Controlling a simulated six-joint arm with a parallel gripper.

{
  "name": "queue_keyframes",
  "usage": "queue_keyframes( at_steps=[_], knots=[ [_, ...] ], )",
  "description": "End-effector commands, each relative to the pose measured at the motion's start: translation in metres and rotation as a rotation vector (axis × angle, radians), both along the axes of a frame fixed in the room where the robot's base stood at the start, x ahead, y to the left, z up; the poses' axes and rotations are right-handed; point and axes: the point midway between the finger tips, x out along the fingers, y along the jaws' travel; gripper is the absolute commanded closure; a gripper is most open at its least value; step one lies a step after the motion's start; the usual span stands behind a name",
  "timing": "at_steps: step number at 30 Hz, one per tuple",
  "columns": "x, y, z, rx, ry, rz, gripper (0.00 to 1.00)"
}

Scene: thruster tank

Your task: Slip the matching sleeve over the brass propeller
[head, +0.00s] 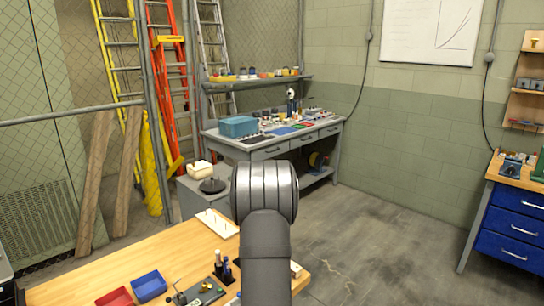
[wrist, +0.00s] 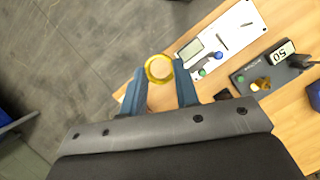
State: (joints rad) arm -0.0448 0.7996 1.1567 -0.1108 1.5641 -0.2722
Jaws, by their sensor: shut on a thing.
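A yellow ring-shaped sleeve (wrist: 149,72) with a pale centre is between the fingertips of my gripper (wrist: 160,78) in the wrist view. The two blue fingers are closed on it, and it is held over the table's edge area. A small brass-coloured piece (wrist: 263,84), which looks like the propeller, is on the dark plate (wrist: 246,77) to the right of the gripper. A brass spot also shows on the dark plate in the head view (head: 207,287), too small to make out. My gripper is hidden behind my arm in the head view.
The wooden table (head: 175,260) carries a blue bin (head: 149,286), a red bin (head: 115,297) and a white board (head: 217,223). Dark bottles (head: 222,268) stand close to my arm. The grey floor is clear beyond the table.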

Motion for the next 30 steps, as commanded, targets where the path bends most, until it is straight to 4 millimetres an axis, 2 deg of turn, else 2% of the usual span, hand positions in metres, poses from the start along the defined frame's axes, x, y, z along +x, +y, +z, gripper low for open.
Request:
queue_keyframes(
  at_steps=[5,8,11,20,30],
  knots=[
    [-0.001,-0.002,0.002,-0.001,0.0,-0.035,0.93],
    [0.001,0.004,-0.002,-0.001,0.001,0.023,0.93],
    [0.004,0.016,-0.01,-0.001,0.002,0.159,0.93],
    [0.018,0.079,-0.04,-0.003,0.002,0.873,0.93],
    [0.023,0.163,-0.065,-0.006,-0.001,1.73,0.93]
  ],
)
